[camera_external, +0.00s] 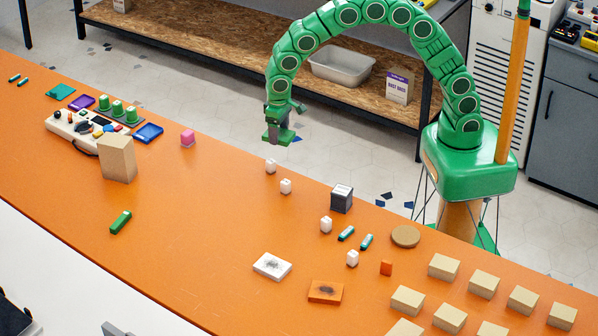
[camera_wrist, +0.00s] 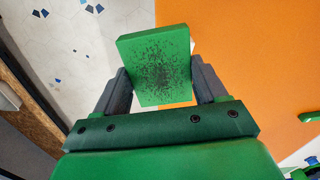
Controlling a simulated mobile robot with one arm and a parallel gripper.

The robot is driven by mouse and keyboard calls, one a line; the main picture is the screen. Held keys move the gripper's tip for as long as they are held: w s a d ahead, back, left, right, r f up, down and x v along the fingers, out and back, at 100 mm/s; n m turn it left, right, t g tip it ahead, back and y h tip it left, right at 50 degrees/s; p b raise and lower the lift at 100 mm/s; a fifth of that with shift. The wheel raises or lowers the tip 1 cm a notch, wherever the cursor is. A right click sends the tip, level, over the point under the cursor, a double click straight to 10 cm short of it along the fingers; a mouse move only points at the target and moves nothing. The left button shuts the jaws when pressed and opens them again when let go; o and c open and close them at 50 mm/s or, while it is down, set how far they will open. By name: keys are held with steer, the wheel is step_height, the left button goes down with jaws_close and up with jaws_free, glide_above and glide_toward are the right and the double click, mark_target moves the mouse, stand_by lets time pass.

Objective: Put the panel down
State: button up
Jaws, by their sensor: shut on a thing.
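My gripper (camera_external: 279,130) hangs near the far edge of the orange table (camera_external: 215,215), with its fingers pointing down. In the wrist view its two grey fingers (camera_wrist: 160,78) are shut on the sides of a green panel (camera_wrist: 155,62). The panel is a flat block with black speckles on its face. It appears above the line between the pale floor and the orange tabletop. In the external view the panel is small and hard to tell from the green gripper.
A white speckled panel (camera_external: 272,266) and an orange one (camera_external: 325,292) lie at the front. Several wooden blocks (camera_external: 443,267) fill the right. The table's left-middle is mostly clear.

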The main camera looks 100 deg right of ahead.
mark_target(285, 138)
steer(key=a+n, duration=0.1)
steer(key=s+f+n, duration=0.1)
steer(key=n, duration=0.1)
steer(key=a+f+n, duration=0.1)
steer(key=shift+s+a+f, duration=0.1)
steer(key=shift+s+a, duration=0.1)
steer(key=shift+a, duration=0.1)
steer(key=shift+s+a+f+n, duration=0.2)
steer(key=shift+a+f+n, duration=0.15)
steer(key=shift+n, duration=0.4)
steer(key=shift+s+a+f+n, duration=0.2)
steer(key=shift+a+n, duration=0.2)
steer(key=shift+n, duration=0.35)
steer(key=shift+w+d, duration=0.1)
steer(key=shift+d, duration=0.05)
